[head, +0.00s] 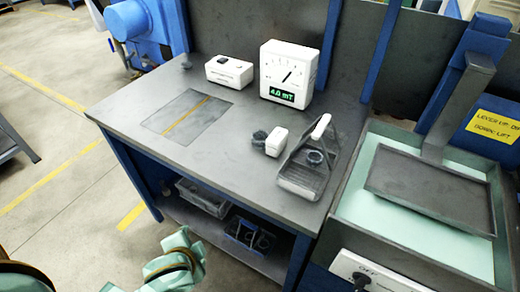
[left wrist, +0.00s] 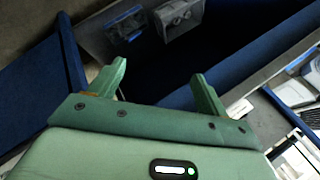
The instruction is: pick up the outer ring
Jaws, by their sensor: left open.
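A dark ring (head: 314,157), which looks like the outer ring, lies in a grey basket (head: 296,190) with a white-tipped handle on the workbench. Another small dark part (head: 259,138) sits beside a white block (head: 276,142); its shape is unclear. My left arm shows at the bottom left of the head view, below and in front of the bench, well apart from the ring. In the left wrist view my left gripper (left wrist: 160,90) is open, with nothing between its fingers. My right gripper is not in view.
A white gauge (head: 288,72) reading 4.0 mT and a white box (head: 229,71) stand at the back of the bench (head: 220,165). A flat marked plate (head: 188,117) lies at left. Bins (head: 202,197) sit on the lower shelf. A machine with a pale green bed (head: 400,233) adjoins at right.

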